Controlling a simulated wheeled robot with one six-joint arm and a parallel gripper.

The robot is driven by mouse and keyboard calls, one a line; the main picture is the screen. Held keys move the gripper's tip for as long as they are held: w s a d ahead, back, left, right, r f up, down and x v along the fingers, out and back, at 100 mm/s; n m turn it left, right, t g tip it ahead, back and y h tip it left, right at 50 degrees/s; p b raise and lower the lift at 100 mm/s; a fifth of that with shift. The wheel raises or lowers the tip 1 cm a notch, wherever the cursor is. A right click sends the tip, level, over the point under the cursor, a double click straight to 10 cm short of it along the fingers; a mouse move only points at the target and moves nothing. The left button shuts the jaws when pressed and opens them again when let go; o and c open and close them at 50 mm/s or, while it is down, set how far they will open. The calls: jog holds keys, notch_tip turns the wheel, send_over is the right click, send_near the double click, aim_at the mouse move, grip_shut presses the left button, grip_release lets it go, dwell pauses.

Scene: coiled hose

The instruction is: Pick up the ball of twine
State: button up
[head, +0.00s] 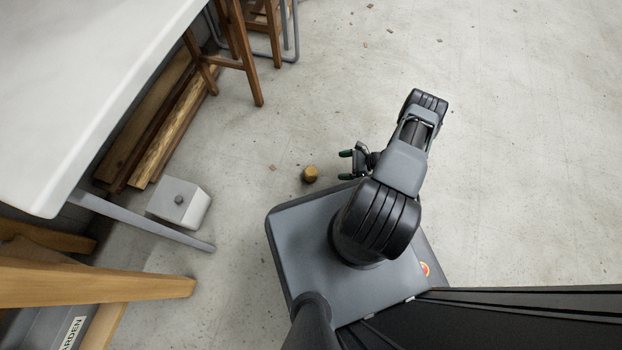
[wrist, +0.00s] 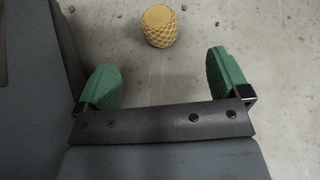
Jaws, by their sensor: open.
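The ball of twine (head: 310,174) is a small yellow-brown, rounded thing on the concrete floor, just in front of my base in the head view. In the wrist view the ball of twine (wrist: 160,26) shows a criss-cross wound surface and lies beyond the fingertips, near the top edge. My gripper (head: 346,164) is open and empty, a short way right of the twine in the head view. Its green fingers show in the wrist view (wrist: 165,80), spread apart with bare floor between them. The twine is apart from both fingers.
A white table (head: 90,80) stands at the left, with wooden planks (head: 160,130) and a pale block (head: 180,203) below its edge. Wooden stool legs (head: 240,60) are at the top. Small debris (head: 366,44) dots the floor. The floor at right is mostly clear.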

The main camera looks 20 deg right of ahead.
aim_at(311, 172)
jog(key=f, duration=0.1)
jog(key=a+f, duration=0.1)
jog(key=f, duration=0.1)
jog(key=shift+s+a+m+t, duration=0.2)
jog(key=shift+s+m+t, duration=0.1)
jog(key=shift+m, duration=0.1)
jog(key=x, duration=0.6)
jog(key=shift+w+a+f+b, duration=0.15)
jog(key=shift+a+b, duration=0.1)
jog(key=shift+b, duration=0.05)
jog(key=shift+x, duration=3.05)
jog(key=c, duration=1)
